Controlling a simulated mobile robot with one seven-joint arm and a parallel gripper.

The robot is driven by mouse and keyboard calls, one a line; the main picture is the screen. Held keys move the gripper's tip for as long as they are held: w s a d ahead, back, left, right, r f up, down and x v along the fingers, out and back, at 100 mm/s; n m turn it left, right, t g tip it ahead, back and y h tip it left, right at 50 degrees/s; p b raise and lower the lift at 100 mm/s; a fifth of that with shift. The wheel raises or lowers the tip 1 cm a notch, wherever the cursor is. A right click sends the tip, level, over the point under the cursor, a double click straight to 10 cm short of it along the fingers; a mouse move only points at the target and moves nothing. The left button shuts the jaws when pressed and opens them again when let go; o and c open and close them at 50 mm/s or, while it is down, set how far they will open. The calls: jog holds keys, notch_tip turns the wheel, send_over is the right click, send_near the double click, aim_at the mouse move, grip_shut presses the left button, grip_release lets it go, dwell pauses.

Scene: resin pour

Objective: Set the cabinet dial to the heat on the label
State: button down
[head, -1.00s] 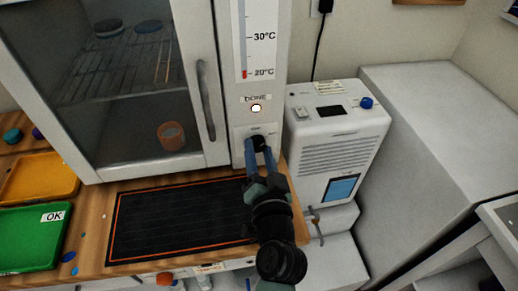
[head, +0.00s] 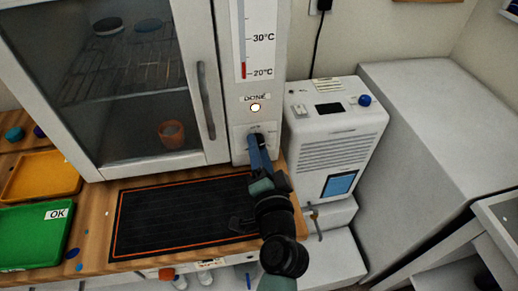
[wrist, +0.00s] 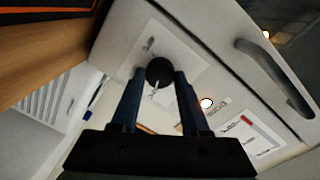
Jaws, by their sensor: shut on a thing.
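The cabinet (head: 130,95) stands at the back left, its glass door shut. Its black dial (wrist: 159,72) sits on a pale plate on the front panel. My gripper (wrist: 159,85) has its blue fingers on either side of the dial and is shut on it; in the head view my gripper (head: 259,148) covers most of the dial. A pale pointer mark shows on the dial in the wrist view, but its setting is too small to read. The thermometer strip (head: 256,40) above shows 30°C and 20°C, with red near 20°C. The lamp (head: 255,108) under "DONE" glows.
A black mat with an orange border (head: 180,218) lies below the cabinet. A green tray (head: 30,262) marked OK and an orange tray (head: 40,177) are at left. A white machine (head: 335,145) with a blue knob stands close at right.

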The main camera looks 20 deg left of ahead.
jog(key=shift+c, duration=2)
grip_release()
jog(key=f+b+v, duration=0.1)
jog(key=b+v, duration=0.1)
jog(key=v, duration=1.1)
jog(key=shift+r+b, duration=0.3)
jog(key=shift+r, duration=0.15)
